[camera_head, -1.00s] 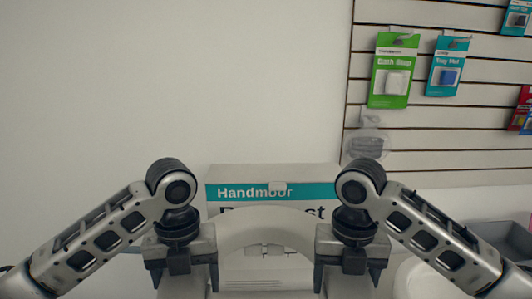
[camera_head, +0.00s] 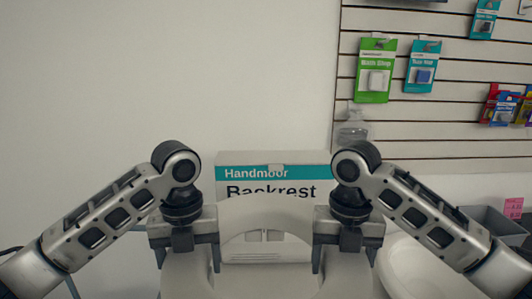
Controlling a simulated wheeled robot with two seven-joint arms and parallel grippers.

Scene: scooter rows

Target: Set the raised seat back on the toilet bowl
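The raised seat (camera_head: 265,211), a pale grey-white piece with a curved arch at its back, fills the lower middle of the view between my arms. Its lower part is cut off by the bottom edge. My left gripper (camera_head: 187,266) points down with one finger on each side of the seat's left part. My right gripper (camera_head: 343,267) does the same on its right part. Both appear shut on the seat. A white rounded bowl shape (camera_head: 412,272) shows at lower right, partly behind my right arm; I cannot tell whether it is the toilet bowl.
A white and teal Handmoor Backrest box (camera_head: 270,173) stands behind the seat. A grey bin (camera_head: 492,229) is at the right. Packaged goods, including a green pack (camera_head: 376,72), hang on the slatted wall. The left wall is bare.

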